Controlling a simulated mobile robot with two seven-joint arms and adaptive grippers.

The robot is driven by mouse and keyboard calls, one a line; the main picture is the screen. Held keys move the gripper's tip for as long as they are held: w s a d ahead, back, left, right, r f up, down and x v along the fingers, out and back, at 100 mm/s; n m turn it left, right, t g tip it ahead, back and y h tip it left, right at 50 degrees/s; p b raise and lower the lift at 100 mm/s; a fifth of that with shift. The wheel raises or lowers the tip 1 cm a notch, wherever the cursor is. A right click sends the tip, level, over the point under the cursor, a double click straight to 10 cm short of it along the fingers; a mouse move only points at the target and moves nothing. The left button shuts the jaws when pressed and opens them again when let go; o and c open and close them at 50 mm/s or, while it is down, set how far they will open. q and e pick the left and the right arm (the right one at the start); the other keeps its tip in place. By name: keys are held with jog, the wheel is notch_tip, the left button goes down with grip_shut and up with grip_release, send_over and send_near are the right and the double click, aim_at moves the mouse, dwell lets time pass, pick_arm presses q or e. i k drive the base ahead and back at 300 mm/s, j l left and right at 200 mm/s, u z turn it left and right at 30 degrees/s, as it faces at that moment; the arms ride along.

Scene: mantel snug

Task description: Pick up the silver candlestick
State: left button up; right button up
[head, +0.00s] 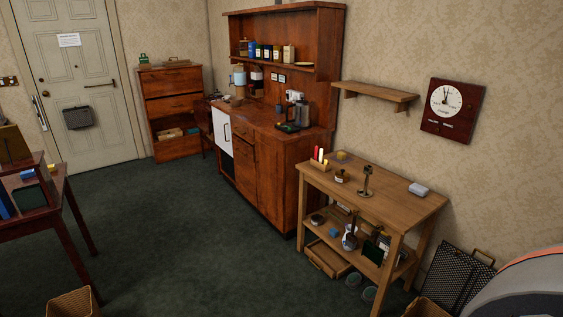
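A candlestick (366,182) stands upright on the top of a light wooden side table (415,205) at the right. It looks dull metallic, and at this size I cannot tell for sure that it is silver. It has a round base and a thin stem. A small dark pot (341,176) stands to its left. Neither of my grippers is in view.
The lower shelf is crowded. A black mesh screen (455,278) stands right of the table. Green carpet (190,235) lies open in front.

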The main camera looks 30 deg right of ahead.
aim_at(364, 192)
jog(key=i+z, duration=0.75)
jog(key=i+j+z, duration=0.2)
jog(key=z, duration=0.15)
jog(key=i+z, duration=0.25)
jog(key=z, duration=0.2)
jog(key=i+j+z, duration=0.2)
jog(key=z, duration=0.2)
jog(key=i+j+z, duration=0.2)
jog(key=z, duration=0.25)
